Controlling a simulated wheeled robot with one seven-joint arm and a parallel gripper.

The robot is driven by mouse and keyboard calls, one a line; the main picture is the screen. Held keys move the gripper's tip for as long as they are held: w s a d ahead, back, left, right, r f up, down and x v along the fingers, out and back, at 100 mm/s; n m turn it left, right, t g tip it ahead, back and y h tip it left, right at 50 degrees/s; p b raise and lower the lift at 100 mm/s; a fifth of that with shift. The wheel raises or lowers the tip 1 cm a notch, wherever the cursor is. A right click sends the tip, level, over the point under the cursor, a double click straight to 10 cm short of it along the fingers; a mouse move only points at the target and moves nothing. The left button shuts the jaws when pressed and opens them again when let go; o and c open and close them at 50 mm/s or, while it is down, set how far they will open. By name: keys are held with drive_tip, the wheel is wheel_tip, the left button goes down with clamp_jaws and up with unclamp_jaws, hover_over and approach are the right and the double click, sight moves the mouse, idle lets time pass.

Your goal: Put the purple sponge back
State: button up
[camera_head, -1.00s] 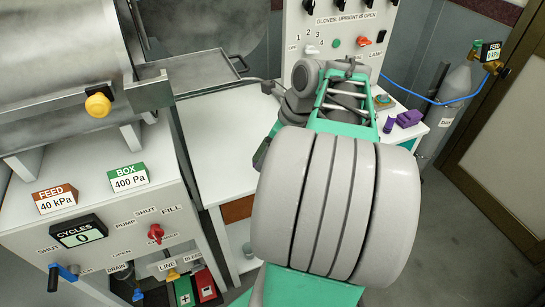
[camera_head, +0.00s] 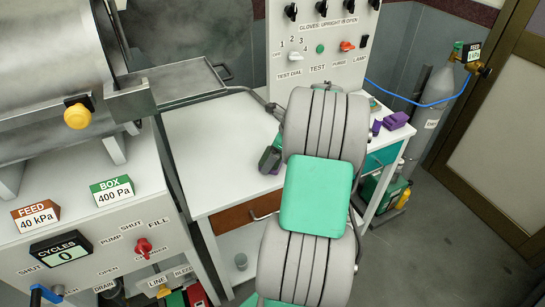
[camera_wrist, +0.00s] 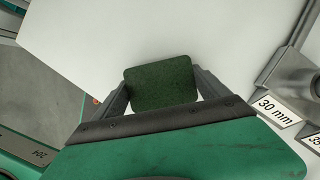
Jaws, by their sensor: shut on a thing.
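My gripper (camera_head: 270,158) is over the white bench in the head view, left of my arm. In the wrist view my gripper (camera_wrist: 162,88) is shut on a block with a dark green, rough face, which I take to be the purple sponge (camera_wrist: 160,82). A bit of purple shows at the fingers in the head view; most of the block is hidden there. The wrist view shows the white bench top beyond it. A purple block (camera_head: 396,120) and a smaller purple piece (camera_head: 376,127) sit at the bench's right end; I cannot tell exactly what they are.
The white bench (camera_head: 205,150) is clear left of my gripper. A control panel (camera_head: 325,45) stands behind it. A metal chamber (camera_head: 50,60) and its console are at left. A gas cylinder (camera_head: 433,105) stands at right. A "30 mm" label (camera_wrist: 277,112) is beside metal fittings in the wrist view.

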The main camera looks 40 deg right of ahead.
drive_tip(key=o, duration=1.1)
drive_tip(key=shift+c, duration=0.2)
